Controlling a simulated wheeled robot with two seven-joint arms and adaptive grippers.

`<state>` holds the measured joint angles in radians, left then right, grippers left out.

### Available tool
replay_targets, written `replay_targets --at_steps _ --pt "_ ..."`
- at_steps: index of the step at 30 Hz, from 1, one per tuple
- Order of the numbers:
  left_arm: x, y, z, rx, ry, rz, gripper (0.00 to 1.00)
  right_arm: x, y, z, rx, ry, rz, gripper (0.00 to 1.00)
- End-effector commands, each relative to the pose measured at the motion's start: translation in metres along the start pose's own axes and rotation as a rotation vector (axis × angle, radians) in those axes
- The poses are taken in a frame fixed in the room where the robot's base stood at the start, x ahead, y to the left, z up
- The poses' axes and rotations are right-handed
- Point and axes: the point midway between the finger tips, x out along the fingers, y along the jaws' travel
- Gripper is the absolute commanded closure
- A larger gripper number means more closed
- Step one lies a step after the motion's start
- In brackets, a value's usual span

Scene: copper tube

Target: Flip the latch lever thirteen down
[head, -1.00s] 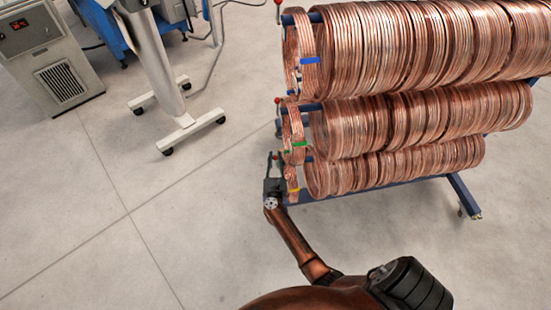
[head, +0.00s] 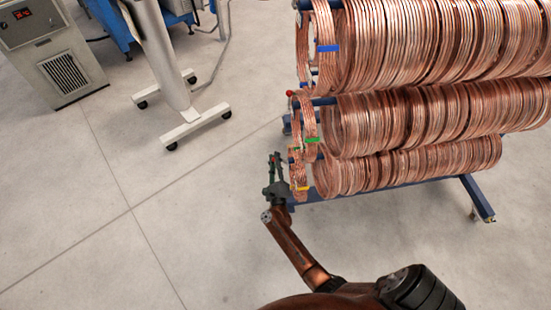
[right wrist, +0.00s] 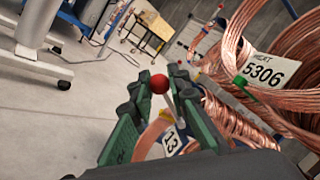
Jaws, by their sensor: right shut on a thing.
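Latch lever thirteen has a red ball knob (right wrist: 159,84) on a thin rod, near a white tag marked 13 (right wrist: 172,140) at the end of the lowest bar of the coil rack. My right gripper (head: 273,160) is at the front end of that bar, left of the coils. In the right wrist view the green fingers (right wrist: 155,92) stand on both sides of the knob, shut on the lever. The lever's lower end is mostly hidden behind the gripper, and its exact tilt cannot be told. My left gripper is not in view.
The rack's bars carry many copper coils (head: 420,110). Another red knob (head: 290,93) stands at the middle bar's end, above my gripper. A white wheeled stand (head: 190,128) and a grey cabinet (head: 65,75) stand at the left.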

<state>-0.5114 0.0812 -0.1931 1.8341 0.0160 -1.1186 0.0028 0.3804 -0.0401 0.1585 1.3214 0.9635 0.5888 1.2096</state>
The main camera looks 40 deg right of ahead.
Motion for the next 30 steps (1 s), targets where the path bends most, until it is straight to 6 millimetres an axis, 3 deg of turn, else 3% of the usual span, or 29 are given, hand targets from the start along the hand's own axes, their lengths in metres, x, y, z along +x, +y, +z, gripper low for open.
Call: replay_targets --at_steps 15,30 --pt "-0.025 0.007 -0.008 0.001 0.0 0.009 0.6 -0.005 0.02 -0.008 -0.382 -0.075 0.017 1.0" --pt "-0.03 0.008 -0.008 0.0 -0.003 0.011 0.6 -0.005 0.024 -0.011 -0.485 -0.096 0.021 1.0"
